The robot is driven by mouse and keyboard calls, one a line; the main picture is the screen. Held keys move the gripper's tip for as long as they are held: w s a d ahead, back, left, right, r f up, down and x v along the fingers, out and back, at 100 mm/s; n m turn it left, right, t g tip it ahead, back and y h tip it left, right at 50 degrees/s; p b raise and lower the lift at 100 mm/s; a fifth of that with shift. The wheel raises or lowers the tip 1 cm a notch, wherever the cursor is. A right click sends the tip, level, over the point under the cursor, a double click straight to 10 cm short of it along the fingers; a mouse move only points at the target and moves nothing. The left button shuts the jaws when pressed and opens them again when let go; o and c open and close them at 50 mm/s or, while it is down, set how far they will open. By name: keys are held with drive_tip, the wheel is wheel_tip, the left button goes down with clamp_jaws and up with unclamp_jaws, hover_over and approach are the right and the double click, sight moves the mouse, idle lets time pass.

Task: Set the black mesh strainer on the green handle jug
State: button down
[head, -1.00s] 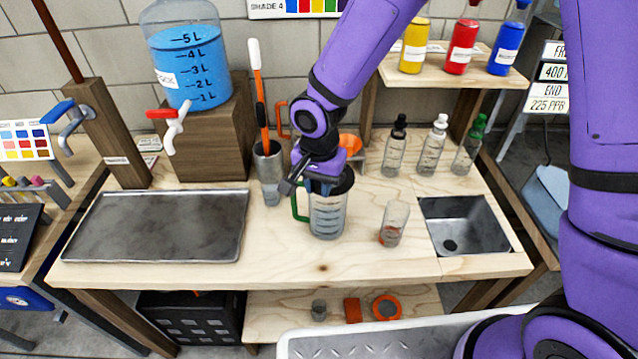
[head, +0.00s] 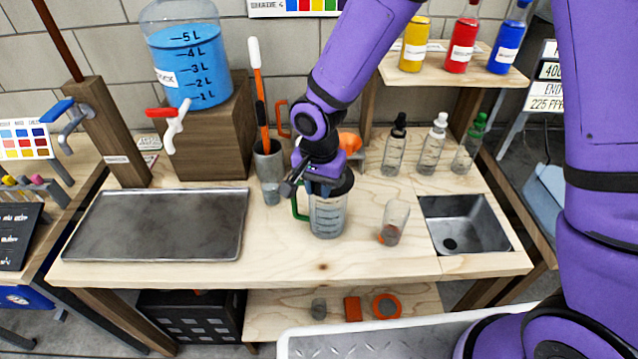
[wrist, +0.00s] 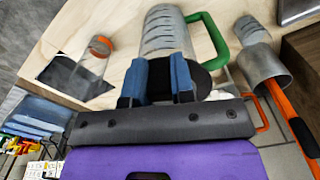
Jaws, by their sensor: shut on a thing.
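The clear measuring jug (head: 327,217) with a green handle (head: 299,204) stands upright on the wooden bench. The jug (wrist: 165,33) and its green handle (wrist: 216,42) also show in the wrist view. My gripper (head: 322,187) is over the jug's mouth, its blue fingers shut on the black mesh strainer (head: 345,184). The strainer's dark edge (wrist: 203,82) shows beside the fingers in the wrist view. The strainer is at the jug's top, largely hidden by my gripper. I cannot tell whether it touches the rim.
A grey metal holder with an orange-handled tool (head: 268,163) is behind left. A metal tray (head: 155,226) lies left. Several bottles stand behind right.

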drive_tip(key=shift+f, duration=0.15)
drive_tip(key=c, duration=1.3)
unclamp_jaws()
drive_tip(key=shift+o, duration=0.2)
drive_tip(key=shift+r, duration=5.5)
